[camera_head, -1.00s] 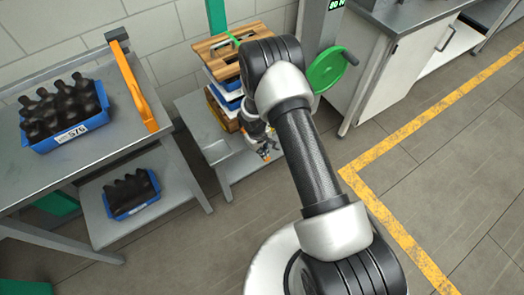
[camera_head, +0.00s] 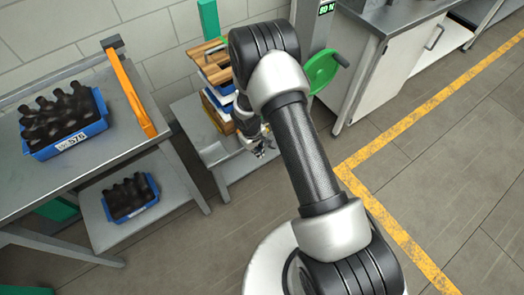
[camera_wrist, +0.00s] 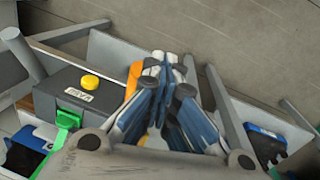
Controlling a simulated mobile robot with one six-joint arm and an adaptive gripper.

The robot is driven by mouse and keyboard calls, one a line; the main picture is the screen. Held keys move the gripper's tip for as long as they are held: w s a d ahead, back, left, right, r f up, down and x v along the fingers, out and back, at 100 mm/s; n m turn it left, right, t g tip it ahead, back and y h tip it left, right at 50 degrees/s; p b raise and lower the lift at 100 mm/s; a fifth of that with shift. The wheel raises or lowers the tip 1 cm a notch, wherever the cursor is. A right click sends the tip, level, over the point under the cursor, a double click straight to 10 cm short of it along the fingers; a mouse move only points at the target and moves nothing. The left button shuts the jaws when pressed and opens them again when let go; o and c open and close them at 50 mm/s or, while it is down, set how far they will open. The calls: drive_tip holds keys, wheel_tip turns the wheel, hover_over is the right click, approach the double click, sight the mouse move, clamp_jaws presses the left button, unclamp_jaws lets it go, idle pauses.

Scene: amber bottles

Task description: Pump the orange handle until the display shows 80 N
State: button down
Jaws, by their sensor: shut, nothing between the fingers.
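The green-lit display (camera_head: 326,9) at the top of the head view appears to read 80 N. My gripper (camera_head: 259,151) hangs low beside the crate stack, beyond my arm. In the wrist view its blue-and-white fingers (camera_wrist: 165,64) are together with nothing between them. An orange piece (camera_wrist: 133,78) shows just left of the fingers, partly hidden by them; I cannot tell whether it is the pump handle. A long orange bar (camera_head: 132,92) lies along the right side of the left table in the head view, far from my gripper.
A blue crate of dark bottles (camera_head: 100,125) stands on the left table (camera_head: 60,175), another crate (camera_head: 153,203) below. A wood-topped crate stack (camera_head: 213,62) and green wheel (camera_head: 321,70) are behind my arm.

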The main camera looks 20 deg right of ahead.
drive_tip(key=s+r, duration=0.4)
drive_tip(key=r, duration=0.1)
drive_tip(key=shift+s+d, duration=0.35)
drive_tip(key=shift+s, duration=0.05)
idle(1.6)
drive_tip(key=s+d+r+m+t, duration=0.1)
drive_tip(key=s+r+m, duration=0.1)
drive_tip(key=r, duration=1.2)
drive_tip(key=s+d+r+m+t, duration=0.1)
drive_tip(key=s+d+r, duration=0.1)
drive_tip(key=r, duration=1.2)
drive_tip(key=s+a+r+m+t, duration=0.1)
drive_tip(key=s+r, duration=0.5)
drive_tip(key=s, duration=0.2)
drive_tip(key=s+a+r+m+t+y, duration=0.1)
drive_tip(key=s+a+r, duration=0.1)
drive_tip(key=s+r, duration=0.4)
drive_tip(key=s, duration=0.3)
drive_tip(key=shift+s, duration=0.3)
drive_tip(key=shift+a, duration=0.1)
